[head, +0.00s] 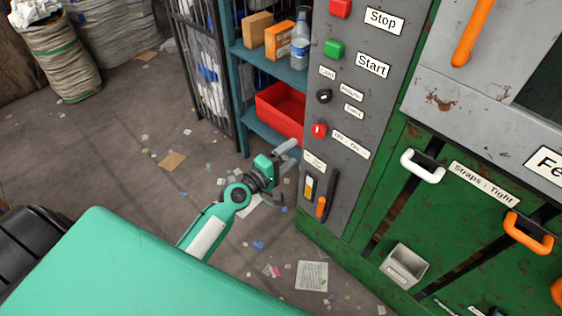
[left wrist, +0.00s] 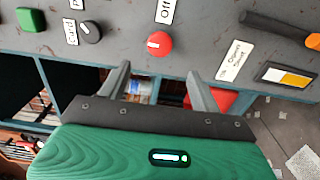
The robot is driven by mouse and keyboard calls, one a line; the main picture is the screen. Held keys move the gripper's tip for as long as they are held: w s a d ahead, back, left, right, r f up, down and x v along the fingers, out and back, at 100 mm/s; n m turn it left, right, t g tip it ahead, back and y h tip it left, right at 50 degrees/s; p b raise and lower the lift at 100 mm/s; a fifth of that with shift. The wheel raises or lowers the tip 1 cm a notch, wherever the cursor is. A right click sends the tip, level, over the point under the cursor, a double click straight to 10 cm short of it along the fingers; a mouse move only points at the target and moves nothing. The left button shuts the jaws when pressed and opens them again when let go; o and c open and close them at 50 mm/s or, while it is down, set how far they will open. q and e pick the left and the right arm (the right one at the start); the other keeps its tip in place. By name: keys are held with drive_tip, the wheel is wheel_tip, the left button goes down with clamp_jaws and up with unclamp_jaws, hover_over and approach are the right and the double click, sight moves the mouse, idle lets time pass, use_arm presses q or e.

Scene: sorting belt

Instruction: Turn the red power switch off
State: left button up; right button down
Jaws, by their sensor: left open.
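The red power switch (head: 319,130) is a round knob with a small white mark, on the grey control panel (head: 352,100) beside a label reading "Off / On" (head: 351,146). In the left wrist view the red switch (left wrist: 159,44) sits just beyond the fingertips, roughly centred between them. My left gripper (head: 288,177) is open and empty, just left of the panel's edge and lower than the switch. In the left wrist view its two grey fingers (left wrist: 158,80) are spread apart and appear clear of the knob. My right gripper does not show.
A black knob (head: 323,96), a green Start button (head: 334,50) and a red Stop button (head: 340,8) sit above the switch. An orange-tipped lever (head: 321,207) is below it. Blue shelves with a red bin (head: 281,112) stand left of the panel. Litter covers the floor.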

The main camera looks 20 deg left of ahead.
use_arm(q)
drive_tip(key=shift+v, duration=1.45)
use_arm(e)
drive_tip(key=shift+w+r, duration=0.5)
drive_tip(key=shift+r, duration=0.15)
